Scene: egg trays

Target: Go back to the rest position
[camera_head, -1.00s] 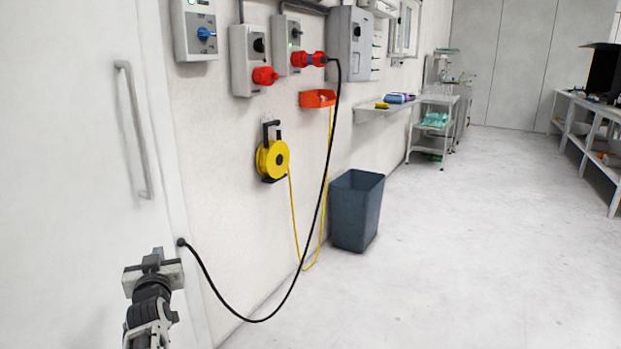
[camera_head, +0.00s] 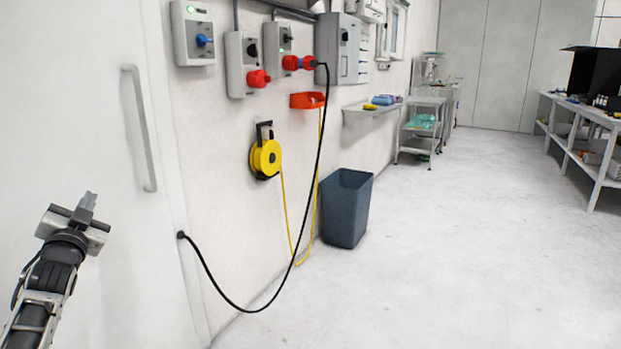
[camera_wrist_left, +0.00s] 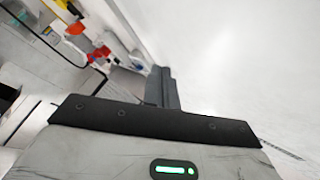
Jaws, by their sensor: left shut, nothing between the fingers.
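My left gripper (camera_head: 87,203) is at the lower left of the head view, raised in front of the white door. Its fingers are together with nothing between them. The left wrist view shows its dark closed fingers (camera_wrist_left: 162,88) pointing away from the grey gripper body, with a green light on it. My right gripper is in neither view. No egg tray shows in the frames now.
A white door with a handle (camera_head: 139,128) is at the left. A black cable (camera_head: 262,309) hangs from a red plug on the wall. A dark blue bin (camera_head: 345,209) stands by the wall. A workbench (camera_head: 600,150) is at the right. The floor between is clear.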

